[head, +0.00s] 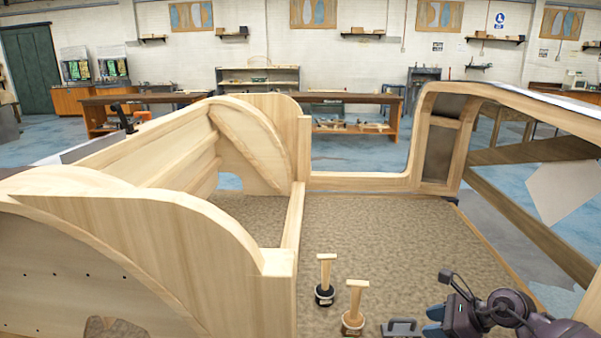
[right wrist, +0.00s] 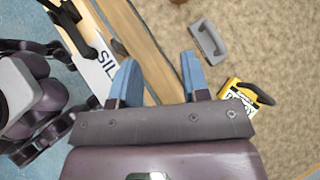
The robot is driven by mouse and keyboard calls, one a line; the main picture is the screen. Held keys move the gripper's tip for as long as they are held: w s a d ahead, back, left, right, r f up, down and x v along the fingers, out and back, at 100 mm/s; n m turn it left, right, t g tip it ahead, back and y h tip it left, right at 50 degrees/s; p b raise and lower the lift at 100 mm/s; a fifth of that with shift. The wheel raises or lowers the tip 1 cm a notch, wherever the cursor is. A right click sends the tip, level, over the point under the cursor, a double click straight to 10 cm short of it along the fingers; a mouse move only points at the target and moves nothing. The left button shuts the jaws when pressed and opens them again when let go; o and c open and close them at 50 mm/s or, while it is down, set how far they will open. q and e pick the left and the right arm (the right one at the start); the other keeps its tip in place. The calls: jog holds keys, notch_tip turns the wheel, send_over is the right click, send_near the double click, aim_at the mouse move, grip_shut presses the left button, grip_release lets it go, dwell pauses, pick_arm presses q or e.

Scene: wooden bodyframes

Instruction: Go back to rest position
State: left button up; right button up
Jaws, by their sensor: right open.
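My right gripper (head: 434,321) is at the lower right of the head view, above the carpeted floor of the wooden bodyframe. In the right wrist view its two blue fingers (right wrist: 158,80) stand apart with nothing between them. A grey handled tool (head: 402,328) lies on the carpet just left of the gripper in the head view. It also shows beyond the fingers in the right wrist view (right wrist: 208,42), apart from them. My left gripper is not in view.
Two wooden-handled tools (head: 325,282) (head: 354,305) stand upright on the carpet. A yellow item (right wrist: 245,95) with a dark handle lies on it too. Wooden frame walls (head: 225,255) rise at left, and a wooden side frame (head: 530,220) at right. The middle carpet (head: 375,235) is clear.

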jog(key=a+r+m+t+y, duration=0.55)
jog(key=r+m+t, duration=0.35)
jog(key=m, duration=0.5)
jog(key=s+d+f+m+h, duration=0.1)
jog(key=s+f+m+h, duration=0.2)
jog(key=m, duration=0.6)
jog(key=s+d+f+m+h, duration=0.1)
jog(key=s+f+m+h, duration=0.3)
jog(key=m, duration=0.5)
jog(key=s+d+f+m+t+h, duration=0.1)
jog(key=s+f+m+h, duration=0.3)
jog(key=m, duration=0.5)
jog(key=shift+s+d+f+m+h, duration=0.15)
jog(key=shift+d+f+m+h, duration=0.25)
jog(key=shift+f, duration=0.3)
jog(key=s+f+m+g, duration=0.2)
jog(key=s+f, duration=0.3)
jog(key=s, duration=0.4)
jog(key=s+f+m+g+h, duration=0.1)
jog(key=s+f+m, duration=0.3)
jog(key=s, duration=0.5)
jog(key=shift+s+a+f+g, duration=0.15)
jog(key=shift+a+f+g, duration=0.1)
jog(key=shift+f+g, duration=0.5)
